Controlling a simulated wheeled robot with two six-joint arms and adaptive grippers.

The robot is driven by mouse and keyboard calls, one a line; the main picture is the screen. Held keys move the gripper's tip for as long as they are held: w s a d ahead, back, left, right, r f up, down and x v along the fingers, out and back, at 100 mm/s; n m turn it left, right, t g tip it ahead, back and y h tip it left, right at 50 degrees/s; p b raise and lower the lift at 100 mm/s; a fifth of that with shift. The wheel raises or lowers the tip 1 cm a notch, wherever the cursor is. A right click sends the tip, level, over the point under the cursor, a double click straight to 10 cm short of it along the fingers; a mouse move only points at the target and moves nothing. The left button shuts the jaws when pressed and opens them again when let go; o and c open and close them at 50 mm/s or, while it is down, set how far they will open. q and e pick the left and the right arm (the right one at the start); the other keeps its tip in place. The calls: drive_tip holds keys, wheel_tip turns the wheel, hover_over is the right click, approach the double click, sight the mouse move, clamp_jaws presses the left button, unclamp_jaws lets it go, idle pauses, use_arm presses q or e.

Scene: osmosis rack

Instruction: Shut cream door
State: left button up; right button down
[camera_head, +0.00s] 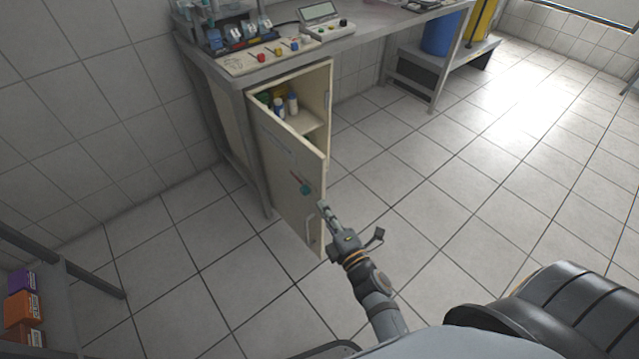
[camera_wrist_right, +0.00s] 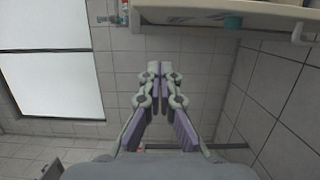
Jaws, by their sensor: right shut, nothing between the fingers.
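The cream door (camera_head: 288,172) of the cabinet under the bench stands open, swung out toward me. Its pale handle (camera_head: 311,226) is near the lower free edge, and a teal mark is on its face. My right gripper (camera_head: 323,206) is shut and empty, with its fingertips close to the door's free edge; I cannot tell whether they touch it. In the right wrist view the shut fingers (camera_wrist_right: 160,68) show below the door (camera_wrist_right: 205,14), and its handle (camera_wrist_right: 298,35) is at the upper right. My left gripper is not in view.
The open cabinet (camera_head: 318,110) holds several bottles (camera_head: 285,105) on a shelf. The bench (camera_head: 290,64) above carries instruments. The tiled floor right of the door is clear.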

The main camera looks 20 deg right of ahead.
sight(321, 178)
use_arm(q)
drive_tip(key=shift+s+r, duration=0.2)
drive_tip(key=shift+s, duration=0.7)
use_arm(e)
drive_tip(key=w+d, duration=0.1)
drive_tip(key=w, duration=0.6)
drive_tip(key=w+d, duration=0.1)
drive_tip(key=w, duration=0.2)
drive_tip(key=shift+w+d, duration=0.3)
drive_tip(key=shift+w, duration=0.05)
